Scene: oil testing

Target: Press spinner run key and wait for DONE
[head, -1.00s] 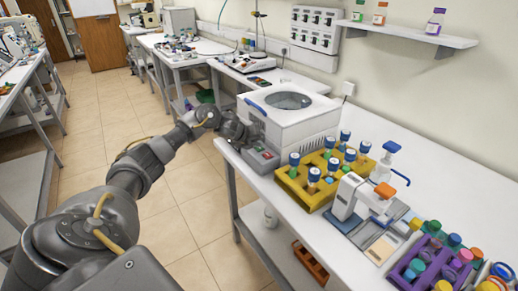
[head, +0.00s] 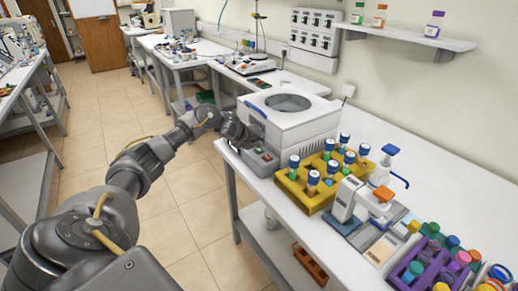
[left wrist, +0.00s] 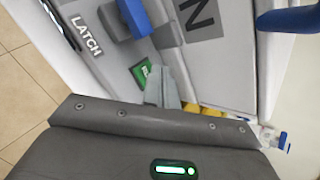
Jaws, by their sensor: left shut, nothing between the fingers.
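The spinner (head: 302,126) is a white box with a round window in its lid, on the bench. Its sloped front panel carries a green key (head: 259,150) and a red key (head: 267,157). My left gripper (head: 251,142) is shut and empty, its fingertips at the panel. In the left wrist view the shut fingers (left wrist: 162,85) reach the edge of the green key (left wrist: 140,71) and partly cover it; I cannot tell whether they touch it. A blue latch (left wrist: 134,17) and the word LATCH lie nearby. No DONE sign is readable. My right gripper is not in view.
A yellow rack (head: 318,197) of blue-capped tubes stands close right of the spinner. A white dispenser-like device (head: 348,198) and a purple rack (head: 408,280) of coloured-capped tubes are nearer. The bench at the right back is clear.

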